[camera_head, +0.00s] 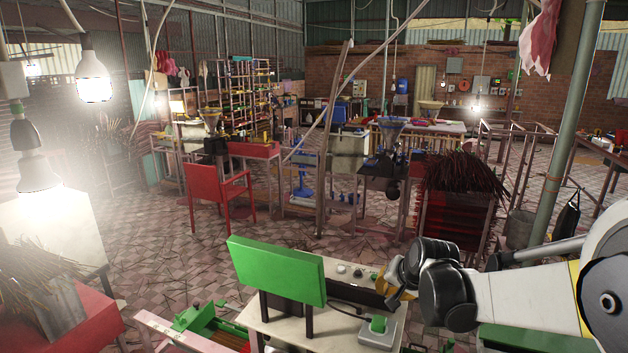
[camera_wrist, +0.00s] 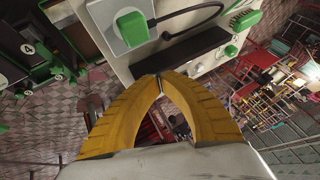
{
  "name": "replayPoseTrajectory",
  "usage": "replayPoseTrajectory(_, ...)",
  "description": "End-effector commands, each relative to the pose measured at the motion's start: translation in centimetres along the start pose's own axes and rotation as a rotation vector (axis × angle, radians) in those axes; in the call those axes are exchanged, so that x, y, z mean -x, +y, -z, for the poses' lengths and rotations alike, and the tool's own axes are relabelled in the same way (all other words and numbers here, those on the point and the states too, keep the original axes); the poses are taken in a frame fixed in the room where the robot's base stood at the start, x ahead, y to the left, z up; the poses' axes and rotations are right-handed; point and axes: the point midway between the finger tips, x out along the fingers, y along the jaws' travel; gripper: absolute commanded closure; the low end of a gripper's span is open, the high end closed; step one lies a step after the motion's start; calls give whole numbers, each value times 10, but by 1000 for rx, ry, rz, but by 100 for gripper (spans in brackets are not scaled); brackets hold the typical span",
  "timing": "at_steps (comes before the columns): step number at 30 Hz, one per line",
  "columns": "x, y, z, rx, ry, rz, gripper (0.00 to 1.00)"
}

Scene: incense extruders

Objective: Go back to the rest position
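My gripper (camera_wrist: 159,78) shows in the wrist view with its two curved yellow fingers meeting at the tips. Nothing shows between them. In the head view my gripper (camera_head: 396,288) is at the right end of a pale machine top, beside its control panel (camera_head: 345,272). A green box with a cable, the socket (camera_head: 378,325), sits in front of it; this green socket (camera_wrist: 132,29) also shows at the top of the wrist view. Whether the fingertips touch the machine cannot be told.
A green board (camera_head: 275,268) stands on the machine top to the left. A red chair (camera_head: 219,192) and a rack of dark incense sticks (camera_head: 462,172) stand beyond. A grey-green post (camera_head: 568,120) rises at right. Tiled floor (camera_head: 180,262) is open at left of centre.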

Motion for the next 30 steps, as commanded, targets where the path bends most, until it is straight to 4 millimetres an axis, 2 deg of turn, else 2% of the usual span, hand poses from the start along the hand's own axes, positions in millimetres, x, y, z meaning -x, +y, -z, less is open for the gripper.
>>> replayPoseTrajectory(8,46,15,-42,104,7,-25,100)
replayPoseTrajectory(11,67,27,-70,162,11,-39,100)
replayPoseTrajectory(15,96,53,-121,266,15,-65,100)
replayPoseTrajectory(18,110,74,-160,338,18,-83,100)
replayPoseTrajectory(24,120,114,-224,455,21,-113,100)
replayPoseTrajectory(27,120,125,-242,491,22,-122,100)
replayPoseTrajectory(30,121,131,-250,508,22,-127,100)
